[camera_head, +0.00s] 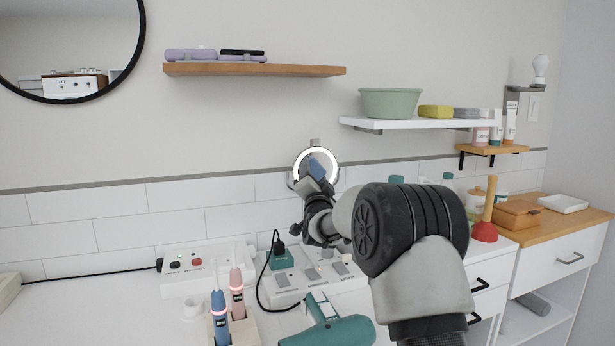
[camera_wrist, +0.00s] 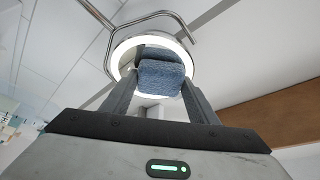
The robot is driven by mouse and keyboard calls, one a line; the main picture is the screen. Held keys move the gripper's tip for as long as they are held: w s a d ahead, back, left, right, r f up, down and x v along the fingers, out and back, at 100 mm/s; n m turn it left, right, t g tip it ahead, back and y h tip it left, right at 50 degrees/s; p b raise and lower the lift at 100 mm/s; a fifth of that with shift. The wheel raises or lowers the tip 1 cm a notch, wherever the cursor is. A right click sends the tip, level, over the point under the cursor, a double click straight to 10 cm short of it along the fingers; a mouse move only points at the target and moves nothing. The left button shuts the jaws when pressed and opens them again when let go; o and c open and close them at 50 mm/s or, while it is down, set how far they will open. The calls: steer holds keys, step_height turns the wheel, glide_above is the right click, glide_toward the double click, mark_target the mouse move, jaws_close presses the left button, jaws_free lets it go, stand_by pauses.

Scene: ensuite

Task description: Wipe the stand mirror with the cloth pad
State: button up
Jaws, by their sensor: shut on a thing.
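The stand mirror (camera_head: 331,158) is a small round mirror with a bright lit ring, against the tiled wall at the centre of the head view. Its ring also shows in the wrist view (camera_wrist: 125,48). The cloth pad (camera_wrist: 161,78) is blue and fuzzy, held between the fingers of my gripper (camera_wrist: 160,92). The pad overlaps the mirror face in both views; whether it touches the glass I cannot tell. In the head view the gripper (camera_head: 318,178) is just in front of the mirror, and my arm hides part of the counter behind it.
Below stand a teal hair dryer (camera_head: 328,328), two toothbrushes (camera_head: 237,294) in a holder, and a white box with buttons (camera_head: 205,271). A black cable (camera_head: 262,290) loops near the arm. A wooden shelf (camera_head: 255,70) and a white shelf (camera_head: 415,124) are above. A red plunger (camera_head: 485,232) stands right.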

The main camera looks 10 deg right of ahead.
steer(key=shift+w+d, duration=0.2)
steer(key=shift+d, duration=0.75)
steer(key=shift+w+d, duration=0.2)
steer(key=shift+d, duration=0.7)
steer(key=shift+w+d, duration=0.2)
steer(key=shift+d, duration=0.75)
steer(key=s+a, duration=0.2)
steer(key=a, duration=0.6)
steer(key=shift+s+d, duration=0.2)
steer(key=shift+s, duration=0.75)
steer(key=shift+s+d, duration=0.15)
steer(key=shift+s, duration=0.85)
steer(key=shift+s+d, duration=0.2)
steer(key=shift+s, duration=0.75)
steer(key=shift+s+d, duration=0.15)
steer(key=shift+s, duration=0.6)
steer(key=shift+s+d, duration=0.15)
steer(key=shift+s, duration=0.55)
